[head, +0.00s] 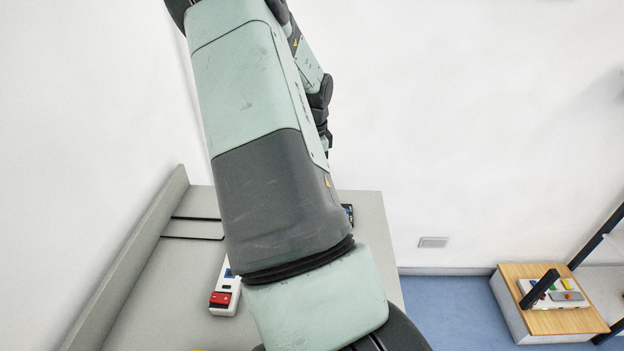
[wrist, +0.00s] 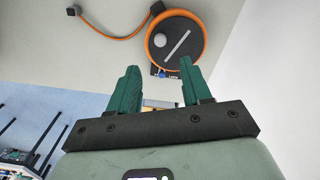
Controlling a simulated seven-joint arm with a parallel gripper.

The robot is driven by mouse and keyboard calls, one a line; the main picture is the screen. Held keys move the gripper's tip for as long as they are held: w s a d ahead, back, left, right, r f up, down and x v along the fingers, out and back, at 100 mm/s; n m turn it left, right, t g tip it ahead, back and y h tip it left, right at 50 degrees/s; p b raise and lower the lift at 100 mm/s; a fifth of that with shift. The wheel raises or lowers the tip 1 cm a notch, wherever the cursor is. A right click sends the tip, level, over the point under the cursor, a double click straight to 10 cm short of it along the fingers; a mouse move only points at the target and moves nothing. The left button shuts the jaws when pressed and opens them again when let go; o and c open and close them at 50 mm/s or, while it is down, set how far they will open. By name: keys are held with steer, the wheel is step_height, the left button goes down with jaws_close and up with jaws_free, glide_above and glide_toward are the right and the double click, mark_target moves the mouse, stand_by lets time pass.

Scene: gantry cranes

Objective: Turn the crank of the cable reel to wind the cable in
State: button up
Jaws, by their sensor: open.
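The cable reel (wrist: 192,57) shows at the top of the wrist view as a dark round disc with an orange rim. A pale bar (wrist: 177,43) lies slantwise across its face, and a light round knob (wrist: 160,40) sits near its left edge. The orange cable (wrist: 118,38) curves left from the reel to a small dark block (wrist: 73,11). My gripper (wrist: 159,64) is open, its two green fingers apart with nothing held between them. The reel is beyond the fingertips; contact is not visible. In the head view my arm covers the middle, and neither reel nor gripper can be made out.
The grey bench (head: 165,285) has a raised edge (head: 135,250) along its left side. A white and red device (head: 224,299) lies on it beside my arm. A wood-topped box (head: 545,317) stands on the blue floor at right. Rack-like dark bars (wrist: 45,140) show lower left in the wrist view.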

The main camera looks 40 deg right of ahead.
stand_by(0.3)
step_height(320, 180, down, 11)
steer(key=m, duration=3.6)
steer(key=shift+r, duration=0.15)
steer(key=shift+c, duration=0.2)
jaws_close()
